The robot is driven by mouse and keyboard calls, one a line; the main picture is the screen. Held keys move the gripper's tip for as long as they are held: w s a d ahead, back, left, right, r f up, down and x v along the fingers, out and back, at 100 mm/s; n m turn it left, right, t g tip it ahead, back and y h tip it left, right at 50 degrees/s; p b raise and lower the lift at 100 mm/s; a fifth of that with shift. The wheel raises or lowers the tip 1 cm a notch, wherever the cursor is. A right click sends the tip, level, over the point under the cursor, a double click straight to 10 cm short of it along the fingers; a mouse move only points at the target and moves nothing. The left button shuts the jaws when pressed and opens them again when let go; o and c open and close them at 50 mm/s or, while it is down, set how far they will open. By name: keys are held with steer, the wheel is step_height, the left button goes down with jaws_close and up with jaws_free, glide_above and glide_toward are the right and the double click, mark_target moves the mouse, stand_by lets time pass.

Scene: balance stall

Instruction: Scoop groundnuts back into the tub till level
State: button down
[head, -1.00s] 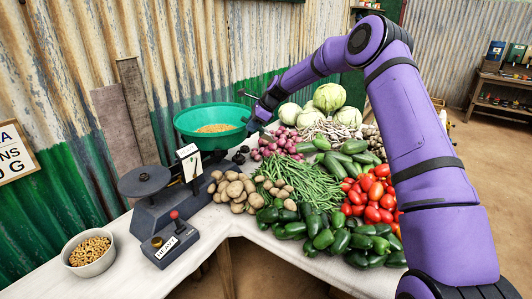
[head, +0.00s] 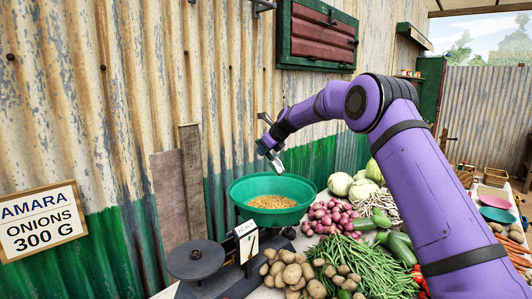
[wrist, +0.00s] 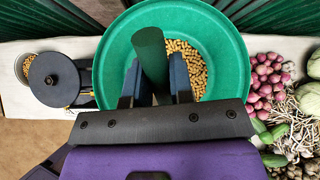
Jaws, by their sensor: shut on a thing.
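My gripper (head: 270,152) is above the wide green pan (head: 238,192) of the scale. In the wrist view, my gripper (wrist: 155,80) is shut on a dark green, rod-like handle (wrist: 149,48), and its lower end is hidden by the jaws. Groundnuts (head: 271,201) lie in the pan; they also show in the wrist view (wrist: 192,62), partly behind the handle. A small tub of groundnuts (wrist: 28,64) stands at the far left of the wrist view; it is outside the head view. I cannot tell whether the held tool carries nuts.
The scale's dark round plate (head: 196,258) and a white card (head: 246,228) stand left of the pan. Onions (head: 333,214), potatoes (head: 289,270), beans (head: 375,268) and cabbages (head: 350,186) crowd the right side. A corrugated wall stands close behind.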

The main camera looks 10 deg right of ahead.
step_height(320, 180, down, 17)
steer(key=shift+r, duration=0.15)
stand_by(1.3)
stand_by(0.6)
steer(key=shift+r, duration=7.05)
steer(key=shift+a+r+g+h, duration=0.15)
steer(key=shift+a+g+h, duration=0.05)
steer(key=shift+g+h, duration=0.3)
steer(key=shift+d+r+g+h, duration=0.15)
steer(key=shift+r+g+h, duration=0.1)
steer(key=shift+g+h, duration=0.65)
steer(key=shift+r+n+g+h, duration=0.25)
steer(key=shift+g+h, duration=0.3)
steer(key=shift+h, duration=0.3)
steer(key=shift+r+n+g+h, duration=0.15)
steer(key=shift+r+g+h, duration=0.1)
steer(key=shift+g+h, duration=0.45)
